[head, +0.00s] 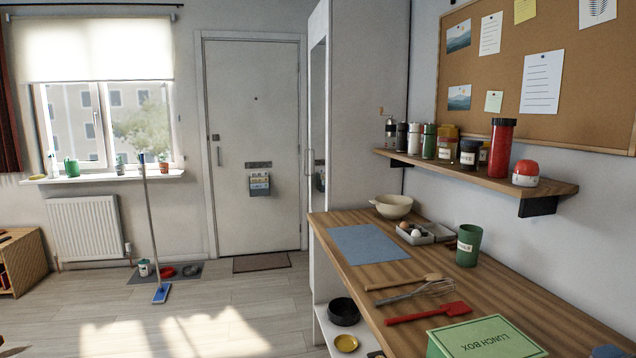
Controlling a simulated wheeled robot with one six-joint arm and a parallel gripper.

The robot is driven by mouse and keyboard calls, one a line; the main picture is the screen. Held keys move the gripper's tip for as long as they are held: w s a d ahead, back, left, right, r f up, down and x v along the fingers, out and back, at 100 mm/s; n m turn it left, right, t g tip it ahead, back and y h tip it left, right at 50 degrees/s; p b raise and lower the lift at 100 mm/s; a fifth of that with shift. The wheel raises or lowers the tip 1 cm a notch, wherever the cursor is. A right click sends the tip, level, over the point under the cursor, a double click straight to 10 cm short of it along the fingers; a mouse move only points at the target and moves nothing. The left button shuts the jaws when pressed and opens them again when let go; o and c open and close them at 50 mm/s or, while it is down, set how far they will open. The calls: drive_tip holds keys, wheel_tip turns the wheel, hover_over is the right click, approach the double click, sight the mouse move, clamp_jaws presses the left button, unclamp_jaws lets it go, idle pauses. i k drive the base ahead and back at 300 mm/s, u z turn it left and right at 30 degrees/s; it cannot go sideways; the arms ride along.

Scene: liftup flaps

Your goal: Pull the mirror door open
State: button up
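The mirror door (318,120) is on the left face of a tall pale cabinet (368,85) in the middle of the head view. I see it at a steep angle, as a narrow reflective strip in a light frame. It looks shut. A thin upright bar that looks like its handle (308,162) stands at the door's left side. The worktop hides the lower part of the door. My gripper is not in view.
A wooden worktop (440,262) with utensils, a bowl and a green lunch box (485,338) fills the lower right. A mop (150,225) stands left, near a mat with bowls. A white entrance door (255,110) is behind. The floor (225,305) between is mostly clear.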

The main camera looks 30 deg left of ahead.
sight(320, 21)
drive_tip(key=u, duration=0.35)
drive_tip(key=k, duration=0.45)
drive_tip(key=u, duration=1.2)
drive_tip(key=i, duration=0.45)
drive_tip(key=u, duration=0.45)
drive_tip(key=i, duration=4)
drive_tip(key=z, duration=1.35)
drive_tip(key=i, duration=1.2)
drive_tip(key=z, duration=1.2)
drive_tip(key=i, duration=0.75)
